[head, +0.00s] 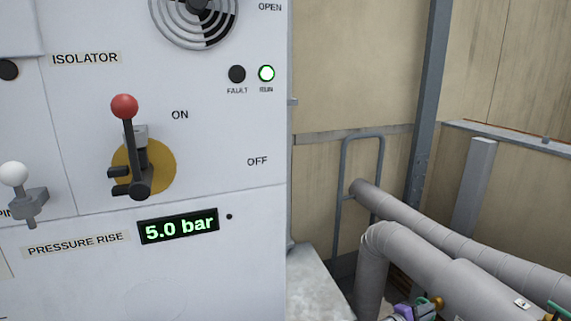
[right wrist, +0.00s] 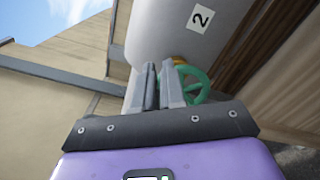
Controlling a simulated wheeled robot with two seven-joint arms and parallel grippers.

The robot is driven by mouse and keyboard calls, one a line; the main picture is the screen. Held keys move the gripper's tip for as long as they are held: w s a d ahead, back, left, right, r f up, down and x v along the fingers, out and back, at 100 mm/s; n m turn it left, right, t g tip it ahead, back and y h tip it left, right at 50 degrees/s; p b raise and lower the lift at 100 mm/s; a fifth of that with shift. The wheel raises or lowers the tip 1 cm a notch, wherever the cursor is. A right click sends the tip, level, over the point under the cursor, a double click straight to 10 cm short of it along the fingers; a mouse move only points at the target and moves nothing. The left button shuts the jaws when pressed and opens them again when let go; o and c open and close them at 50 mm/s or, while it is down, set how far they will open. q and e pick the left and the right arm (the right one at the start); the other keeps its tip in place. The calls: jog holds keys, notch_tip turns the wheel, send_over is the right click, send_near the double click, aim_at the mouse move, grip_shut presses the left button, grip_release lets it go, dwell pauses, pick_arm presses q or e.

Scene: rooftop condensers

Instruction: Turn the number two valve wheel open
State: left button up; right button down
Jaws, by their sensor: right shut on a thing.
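The number two valve wheel is a green handwheel (right wrist: 200,84) on a grey pipe (right wrist: 155,35) that carries a white label "2" (right wrist: 200,17) in the right wrist view. A brass-coloured valve part shows behind it. My right gripper (right wrist: 165,82) is shut on the wheel's rim, with its two fingers close together. In the head view the wheel (head: 427,312) shows only partly at the bottom edge, next to my purple right gripper (head: 404,312). How far the wheel is turned cannot be told. My left gripper is not in view.
A white cabinet (head: 220,130) fills the left, with a red-knobbed isolator lever (head: 124,106), a lit RUN lamp (head: 266,73) and a display reading 5.0 bar (head: 178,226). Grey pipes (head: 430,262) run along the right. Another green valve part (head: 557,311) shows at the lower right corner.

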jog(key=shift+s+d+r, duration=0.1)
jog(key=shift+d+r, duration=0.6)
jog(key=shift+r, duration=0.15)
jog(key=shift+a, duration=0.1)
jog(key=v, duration=0.6)
jog(key=shift+f+p, duration=0.35)
jog(key=shift+f, duration=0.05)
